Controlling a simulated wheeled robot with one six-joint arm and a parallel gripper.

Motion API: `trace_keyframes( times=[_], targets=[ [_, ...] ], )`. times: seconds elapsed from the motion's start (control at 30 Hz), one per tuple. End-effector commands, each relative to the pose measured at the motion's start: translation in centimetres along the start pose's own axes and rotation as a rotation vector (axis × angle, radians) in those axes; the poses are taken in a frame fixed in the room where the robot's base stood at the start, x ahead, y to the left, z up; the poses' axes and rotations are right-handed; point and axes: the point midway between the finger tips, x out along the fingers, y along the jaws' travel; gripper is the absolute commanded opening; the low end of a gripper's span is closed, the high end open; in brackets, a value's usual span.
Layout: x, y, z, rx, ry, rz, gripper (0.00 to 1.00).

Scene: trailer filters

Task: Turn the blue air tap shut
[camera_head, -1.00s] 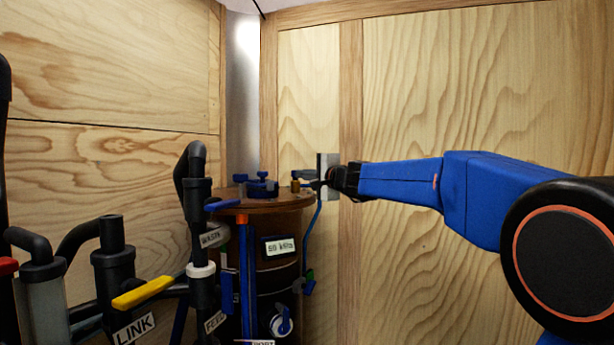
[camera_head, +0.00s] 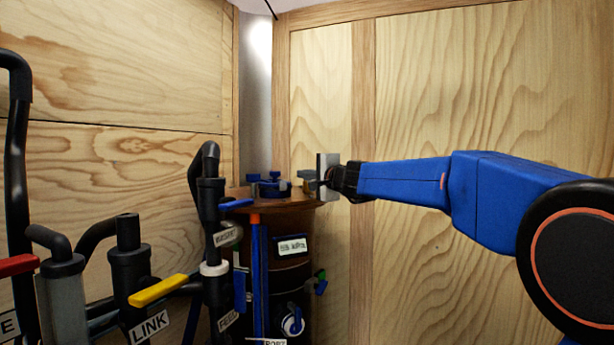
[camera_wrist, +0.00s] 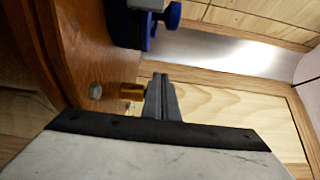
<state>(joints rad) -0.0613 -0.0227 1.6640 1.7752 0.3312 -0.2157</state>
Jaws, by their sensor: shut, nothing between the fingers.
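My gripper (camera_head: 316,186) is shut and empty, at the right rim of the brown drum top (camera_head: 250,193). In the wrist view its narrow grey fingers (camera_wrist: 162,98) are beside a small brass fitting (camera_wrist: 130,92) on the drum; I cannot tell whether they touch. The brass fitting also shows in the head view (camera_head: 307,185), partly hidden by my gripper. Blue parts include a clamp-like fitting (camera_head: 268,184) on the drum top, a blue lever (camera_head: 237,204) on a black pipe and a small blue-green part (camera_head: 320,283) low on the drum's right. I cannot tell which is the air tap.
Black pipes stand left of the drum, with a yellow handle (camera_head: 158,290), a red handle (camera_head: 18,265) and a LINK label (camera_head: 149,327). Wooden walls (camera_head: 460,90) close the corner behind. Blue fittings (camera_wrist: 150,25) stand near the fingers in the wrist view.

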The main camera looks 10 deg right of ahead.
Motion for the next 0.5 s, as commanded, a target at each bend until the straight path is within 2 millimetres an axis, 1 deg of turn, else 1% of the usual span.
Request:
trace_keyframes(
  times=[0.1,0.5],
  targets=[
    [0.25,-0.07,0.33,0.000,-0.005,-0.001,0.00],
    [0.45,-0.18,0.58,0.000,-0.008,-0.003,0.00]
  ],
)
